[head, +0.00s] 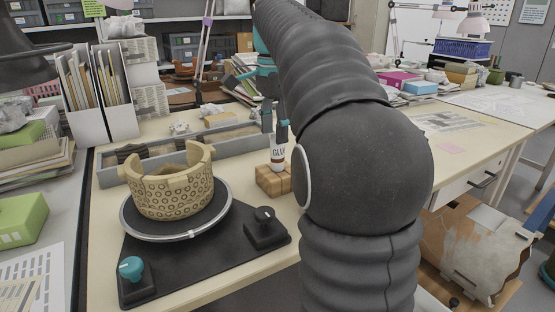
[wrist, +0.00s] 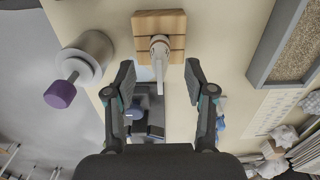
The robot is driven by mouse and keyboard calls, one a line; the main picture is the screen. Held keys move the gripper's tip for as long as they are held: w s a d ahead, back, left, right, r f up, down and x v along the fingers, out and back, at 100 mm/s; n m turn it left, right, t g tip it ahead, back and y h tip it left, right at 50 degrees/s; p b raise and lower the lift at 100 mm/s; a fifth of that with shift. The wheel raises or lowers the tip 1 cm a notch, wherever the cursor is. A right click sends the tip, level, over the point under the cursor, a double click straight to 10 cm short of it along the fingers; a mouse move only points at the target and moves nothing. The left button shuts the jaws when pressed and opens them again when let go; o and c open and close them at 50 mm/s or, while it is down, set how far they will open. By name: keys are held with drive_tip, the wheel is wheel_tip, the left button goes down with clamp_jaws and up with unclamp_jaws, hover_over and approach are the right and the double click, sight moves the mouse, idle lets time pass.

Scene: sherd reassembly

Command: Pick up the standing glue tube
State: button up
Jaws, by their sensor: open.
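My gripper (wrist: 159,82) is open, with one finger on each side of the nozzle's line. The fingers look clear of the tube.
A patterned, broken-rimmed pot (head: 172,190) sits on a turntable (head: 150,232) left of the block. A grey tray (head: 230,138) lies behind. In the wrist view a round grey container (wrist: 97,48) with a purple-capped item stands left.

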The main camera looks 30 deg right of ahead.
sight(278, 149)
drive_tip(key=f, duration=0.2)
drive_tip(key=d+f+b, duration=0.1)
drive_tip(key=f, duration=0.1)
drive_tip(key=shift+a+f, duration=0.1)
drive_tip(key=shift+f, duration=0.55)
drive_tip(key=c, duration=1)
